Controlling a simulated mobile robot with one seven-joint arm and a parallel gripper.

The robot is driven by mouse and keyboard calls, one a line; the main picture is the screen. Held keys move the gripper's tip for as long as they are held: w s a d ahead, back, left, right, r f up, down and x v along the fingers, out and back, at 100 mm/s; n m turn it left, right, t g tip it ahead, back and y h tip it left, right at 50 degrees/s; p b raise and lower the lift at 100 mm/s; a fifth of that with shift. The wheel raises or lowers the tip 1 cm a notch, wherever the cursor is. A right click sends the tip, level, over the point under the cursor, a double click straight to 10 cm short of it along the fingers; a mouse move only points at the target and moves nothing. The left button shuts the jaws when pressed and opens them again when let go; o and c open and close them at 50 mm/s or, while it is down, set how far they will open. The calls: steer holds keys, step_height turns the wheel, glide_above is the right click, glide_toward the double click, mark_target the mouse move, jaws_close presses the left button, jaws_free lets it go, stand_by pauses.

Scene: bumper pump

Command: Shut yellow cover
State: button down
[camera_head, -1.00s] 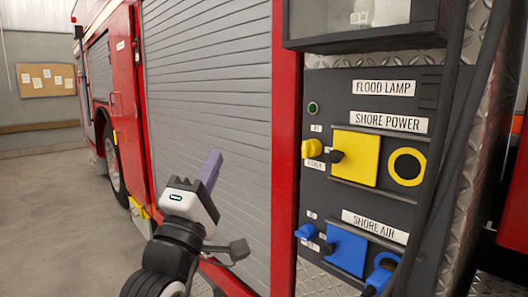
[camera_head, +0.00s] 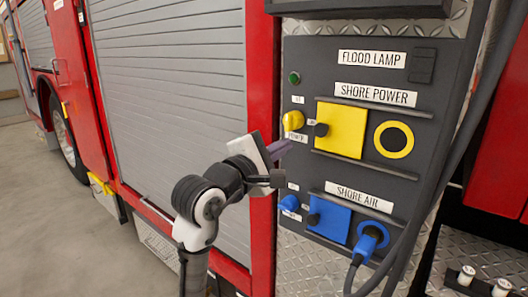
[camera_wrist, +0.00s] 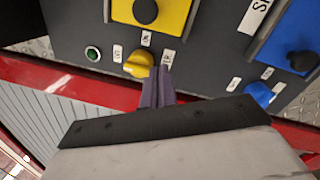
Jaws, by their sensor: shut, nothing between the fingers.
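The yellow cover (camera_head: 341,131) is a square sliding plate with a black knob (camera_head: 321,129) on its left side, under the SHORE POWER label. It sits left of a yellow-ringed black socket (camera_head: 394,139), which is uncovered. The cover's edge with its knob also shows at the top of the wrist view (camera_wrist: 160,12). A yellow rotary knob (camera_head: 293,121) is left of the cover. My gripper (camera_head: 284,148) has purple fingers, shut and empty, just below the yellow rotary knob. In the wrist view the fingertips (camera_wrist: 157,75) overlap its lower edge; I cannot tell whether they touch.
Below are a blue cover (camera_head: 329,219), a blue rotary knob (camera_head: 289,203) and a blue plug (camera_head: 370,237) in its socket. Dark hoses (camera_head: 467,115) hang at the panel's right. A red post (camera_head: 261,70) borders the panel's left.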

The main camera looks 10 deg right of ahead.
mark_target(336, 131)
steer(key=shift+s+d+r+p, duration=0.25)
steer(key=shift+d+r, duration=0.1)
steer(key=shift+d, duration=0.3)
steer(key=shift+s+d+r+p, duration=0.2)
steer(key=shift+s+d+r, duration=0.1)
steer(key=shift+d, duration=0.3)
steer(key=shift+s+d+r+p, duration=0.2)
steer(key=shift+d+r, duration=0.15)
steer(key=shift+d, duration=0.3)
steer(key=shift+d, duration=0.1)
